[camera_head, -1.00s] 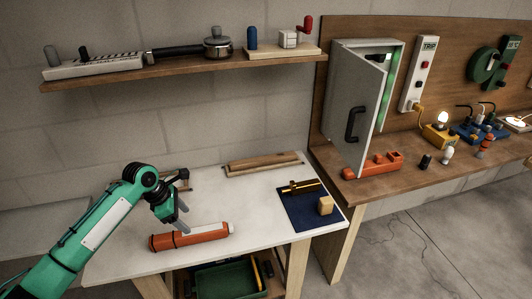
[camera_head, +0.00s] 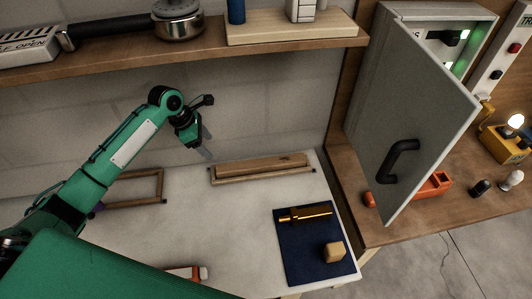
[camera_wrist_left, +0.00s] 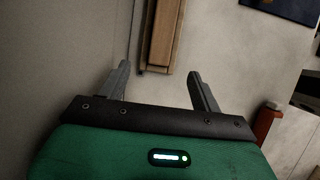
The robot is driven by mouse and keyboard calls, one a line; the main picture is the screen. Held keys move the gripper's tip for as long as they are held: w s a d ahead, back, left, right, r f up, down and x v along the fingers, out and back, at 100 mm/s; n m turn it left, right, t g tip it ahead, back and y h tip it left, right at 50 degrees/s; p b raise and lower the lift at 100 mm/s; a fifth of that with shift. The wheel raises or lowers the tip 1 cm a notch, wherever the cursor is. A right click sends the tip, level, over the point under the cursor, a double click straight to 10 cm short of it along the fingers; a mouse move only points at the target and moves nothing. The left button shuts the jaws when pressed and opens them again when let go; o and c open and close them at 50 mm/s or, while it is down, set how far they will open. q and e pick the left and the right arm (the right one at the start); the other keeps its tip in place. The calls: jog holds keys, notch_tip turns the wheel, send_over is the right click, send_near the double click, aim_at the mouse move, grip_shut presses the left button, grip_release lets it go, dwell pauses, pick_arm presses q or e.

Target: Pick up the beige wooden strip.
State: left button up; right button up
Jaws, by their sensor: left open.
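The beige wooden strip (camera_head: 262,166) lies lengthwise in a low wooden holder (camera_head: 283,176) at the back of the white table. It also shows in the left wrist view (camera_wrist_left: 165,34), ahead of the fingers. My left gripper (camera_head: 206,147) is open and empty, above the table to the left of the strip's left end in the head view. In the left wrist view my left gripper (camera_wrist_left: 160,82) has its fingers spread, with the strip's near end beyond the gap between them. My right gripper is not in view.
A second, empty wooden frame (camera_head: 160,187) lies left of the strip. A blue mat (camera_head: 290,262) with a brass-coloured piece (camera_head: 305,214) and a beige block (camera_head: 334,252) is at the right. A shelf (camera_head: 215,60) overhangs behind. An orange-and-white object (camera_head: 187,272) lies in front.

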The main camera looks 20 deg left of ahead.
aim_at(230, 167)
pick_arm(q)
jog(key=x, duration=0.4)
jog(key=shift+s+d+p, duration=0.2)
jog(key=shift+p, duration=0.2)
jog(key=x, duration=0.3)
jog(key=shift+w+f, duration=0.2)
jog(key=shift+f, duration=0.15)
jog(key=shift+d+f+p, duration=0.3)
jog(key=shift+f+p, duration=0.1)
jog(key=p+x, duration=0.1)
jog(key=x, duration=0.2)
jog(key=shift+w+d+f, duration=0.1)
jog(key=shift+d+f, duration=0.15)
jog(key=shift+d, duration=0.05)
jog(key=shift+w+d+f, duration=0.1)
jog(key=shift+d+f, duration=0.05)
jog(key=shift+f, duration=0.3)
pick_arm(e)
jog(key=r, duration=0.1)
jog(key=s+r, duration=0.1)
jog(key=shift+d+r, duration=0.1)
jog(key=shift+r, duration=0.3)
pick_arm(q)
jog(key=c, duration=1.3)
jog(key=shift+o, duration=0.2)
